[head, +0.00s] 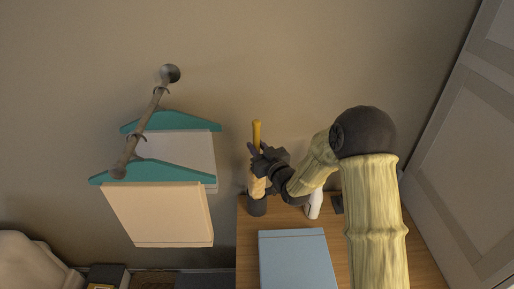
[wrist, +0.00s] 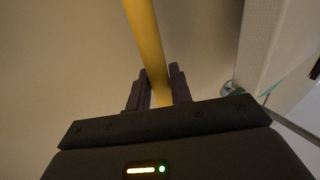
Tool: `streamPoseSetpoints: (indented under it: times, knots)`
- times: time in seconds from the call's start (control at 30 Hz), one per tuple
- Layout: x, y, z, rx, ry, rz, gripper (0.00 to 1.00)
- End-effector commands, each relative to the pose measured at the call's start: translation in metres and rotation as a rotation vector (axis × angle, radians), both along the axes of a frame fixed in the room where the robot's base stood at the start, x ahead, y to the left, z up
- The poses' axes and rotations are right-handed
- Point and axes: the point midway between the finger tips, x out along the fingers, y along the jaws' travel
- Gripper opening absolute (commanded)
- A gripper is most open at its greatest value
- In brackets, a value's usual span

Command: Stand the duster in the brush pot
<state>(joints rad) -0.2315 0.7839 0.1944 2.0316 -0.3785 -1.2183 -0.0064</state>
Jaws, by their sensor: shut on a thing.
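The duster has a yellow handle (head: 257,131) that stands upright above my gripper. A pale, fluffy-looking part shows below the gripper. My gripper (head: 258,160) is shut on the handle, and in the wrist view the yellow handle (wrist: 148,40) runs up between the two dark fingers (wrist: 158,90). The brush pot (head: 257,206) is a dark, short cylinder on the wooden surface, directly below the duster in the head view. The pale lower part meets the pot's top in the picture. I cannot tell how far inside it is.
A blue flat box or book (head: 297,260) lies on the wooden top (head: 248,250) in front. A white bottle-like object (head: 314,205) and a small dark item (head: 337,204) stand right of the pot. Teal hangers (head: 150,170) with cloths hang from a wall rail at left.

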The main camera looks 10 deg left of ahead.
Motion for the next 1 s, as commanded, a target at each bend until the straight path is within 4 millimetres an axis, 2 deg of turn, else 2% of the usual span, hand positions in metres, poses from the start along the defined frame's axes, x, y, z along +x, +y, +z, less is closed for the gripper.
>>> streamPoseSetpoints:
  times: [0.3, 0.7, 0.73, 0.83, 0.87, 1.0]
  knots:
    - [0.000, 0.000, -0.020, 0.001, -0.001, 0.000, 0.00]
    - [0.000, -0.001, -0.021, 0.001, -0.001, -0.001, 0.00]
    - [0.001, -0.001, -0.021, 0.001, -0.001, -0.002, 0.23]
    - [0.001, -0.002, -0.021, 0.001, -0.001, -0.002, 0.43]
    - [0.001, -0.002, -0.021, 0.001, -0.001, -0.002, 0.47]
    - [0.000, 0.000, -0.021, 0.001, -0.001, 0.001, 0.47]
